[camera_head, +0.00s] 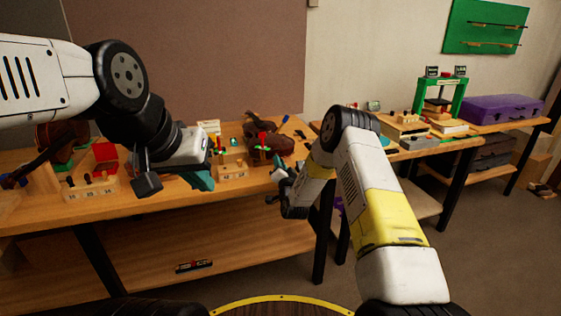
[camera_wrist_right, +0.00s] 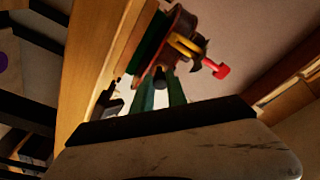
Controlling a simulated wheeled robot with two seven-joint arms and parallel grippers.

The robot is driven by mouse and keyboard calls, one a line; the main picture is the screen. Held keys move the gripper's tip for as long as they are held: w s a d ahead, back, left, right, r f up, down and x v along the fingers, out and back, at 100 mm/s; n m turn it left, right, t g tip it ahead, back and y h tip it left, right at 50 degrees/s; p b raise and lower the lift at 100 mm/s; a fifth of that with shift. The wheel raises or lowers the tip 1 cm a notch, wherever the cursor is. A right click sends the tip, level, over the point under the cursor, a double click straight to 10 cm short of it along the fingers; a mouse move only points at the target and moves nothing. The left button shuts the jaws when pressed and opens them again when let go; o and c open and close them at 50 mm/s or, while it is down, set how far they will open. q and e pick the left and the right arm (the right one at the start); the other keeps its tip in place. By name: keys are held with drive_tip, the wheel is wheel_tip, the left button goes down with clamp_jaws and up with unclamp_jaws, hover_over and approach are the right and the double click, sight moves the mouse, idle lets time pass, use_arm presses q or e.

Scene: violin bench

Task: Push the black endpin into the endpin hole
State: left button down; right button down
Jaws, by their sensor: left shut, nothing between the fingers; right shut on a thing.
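The brown violin body (camera_head: 266,134) lies on the bench, and its end shows in the right wrist view (camera_wrist_right: 171,38). A yellow and red clamp-like piece is at that end. My right gripper (camera_wrist_right: 161,88) has its green fingers shut on the small black endpin (camera_wrist_right: 160,76), close in front of the violin's end. The endpin hole is hidden, and I cannot tell whether the endpin is in it. In the head view my right gripper is at the bench's front edge, its fingertips hard to make out. My left gripper (camera_head: 201,180) is shut and empty, left of the violin.
A wooden block with small tools (camera_head: 232,170) stands left of my right gripper. A wooden holder (camera_head: 90,188) and a red box (camera_head: 105,155) stand further left. A green press (camera_head: 440,95) and purple case (camera_head: 503,108) are on the right bench. The lower shelf is mostly clear.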

drive_tip(key=shift+x, duration=1.05)
drive_tip(key=c, duration=1.3)
unclamp_jaws()
drive_tip(key=shift+a+f, duration=0.1)
drive_tip(key=shift+a, duration=0.05)
drive_tip(key=shift+o, duration=0.2)
drive_tip(key=v, duration=0.7)
drive_tip(key=shift+s, duration=0.4)
